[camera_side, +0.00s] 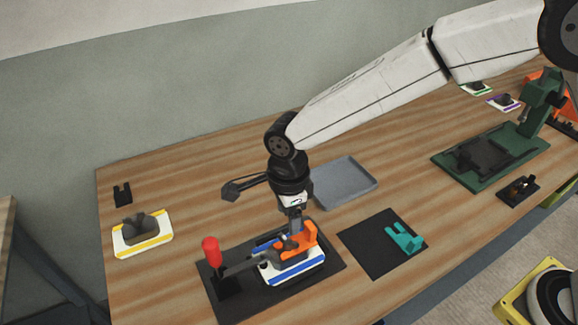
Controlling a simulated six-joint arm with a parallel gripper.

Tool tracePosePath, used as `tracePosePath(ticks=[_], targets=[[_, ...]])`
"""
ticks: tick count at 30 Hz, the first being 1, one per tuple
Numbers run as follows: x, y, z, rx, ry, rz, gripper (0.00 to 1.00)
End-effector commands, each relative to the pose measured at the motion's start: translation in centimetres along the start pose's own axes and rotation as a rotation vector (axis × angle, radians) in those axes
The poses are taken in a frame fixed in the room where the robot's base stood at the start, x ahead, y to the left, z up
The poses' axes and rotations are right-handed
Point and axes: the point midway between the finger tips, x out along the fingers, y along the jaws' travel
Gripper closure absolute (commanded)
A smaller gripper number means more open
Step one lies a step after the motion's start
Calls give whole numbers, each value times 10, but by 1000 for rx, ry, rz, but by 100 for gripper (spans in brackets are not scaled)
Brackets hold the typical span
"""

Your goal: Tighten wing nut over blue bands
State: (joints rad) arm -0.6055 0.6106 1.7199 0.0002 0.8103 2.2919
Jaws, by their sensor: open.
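A white block with blue bands (293,272) sits on a black base plate (238,305) near the front edge of the table. An orange part (309,238) stands on the block. A toggle clamp with a red handle (211,252) is fixed at the plate's left, its arm reaching toward the block. My gripper (292,236) points down over the blue-banded block, its open fingers close beside the orange part. The wing nut is hidden or too small to make out, and I cannot tell whether the fingers touch it.
A grey tray (345,184) lies behind. A black mat (366,250) with a teal part (404,238) is at right. A yellow-banded block (142,240) and a small black piece (122,194) are at left. A green fixture (478,176) stands far right.

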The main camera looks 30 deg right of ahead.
Motion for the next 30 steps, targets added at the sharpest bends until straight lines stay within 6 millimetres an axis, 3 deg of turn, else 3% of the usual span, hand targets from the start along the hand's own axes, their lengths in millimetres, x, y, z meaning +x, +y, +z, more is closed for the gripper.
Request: tracePosePath(ticks=[30], targets=[[0, 1, -2, -1413, 0, 0, 31]])
